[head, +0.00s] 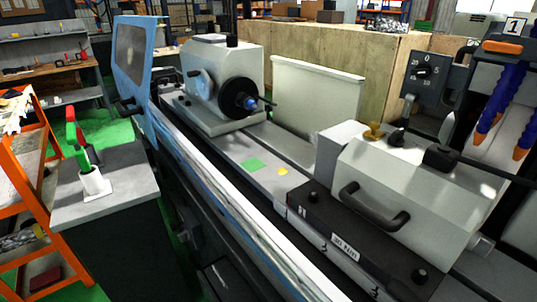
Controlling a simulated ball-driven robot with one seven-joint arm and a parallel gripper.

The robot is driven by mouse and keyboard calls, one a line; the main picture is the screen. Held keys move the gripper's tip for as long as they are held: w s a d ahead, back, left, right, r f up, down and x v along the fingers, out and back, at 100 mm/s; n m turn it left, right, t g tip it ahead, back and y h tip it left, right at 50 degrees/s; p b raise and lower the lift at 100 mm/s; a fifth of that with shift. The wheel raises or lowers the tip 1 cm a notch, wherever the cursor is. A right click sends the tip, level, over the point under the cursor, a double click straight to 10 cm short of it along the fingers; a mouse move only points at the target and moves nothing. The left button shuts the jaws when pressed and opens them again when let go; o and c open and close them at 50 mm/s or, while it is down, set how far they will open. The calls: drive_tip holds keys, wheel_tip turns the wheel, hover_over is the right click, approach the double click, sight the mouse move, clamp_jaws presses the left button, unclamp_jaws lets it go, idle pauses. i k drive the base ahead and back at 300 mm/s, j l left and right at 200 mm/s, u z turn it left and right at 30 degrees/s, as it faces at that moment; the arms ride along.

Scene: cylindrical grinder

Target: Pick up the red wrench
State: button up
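A red tool (71,122), which looks like the red wrench, stands upright in a white holder (94,184) on the grey top of a dark cabinet (120,190) at the left. A green tool (81,157) stands in the same holder, close against the red one. The lower ends of both are hidden inside the holder. The exact shape of the red tool is too small to tell. My gripper is not in view.
An orange shelf rack (30,200) stands left of the cabinet. The grinder with its grey headstock (210,75) and blue-framed door (133,60) fills the middle and right. Its long bed edge (215,190) runs beside the cabinet. The cabinet top around the holder is clear.

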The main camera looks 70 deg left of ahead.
sight(69, 109)
drive_tip(key=u, duration=2.8)
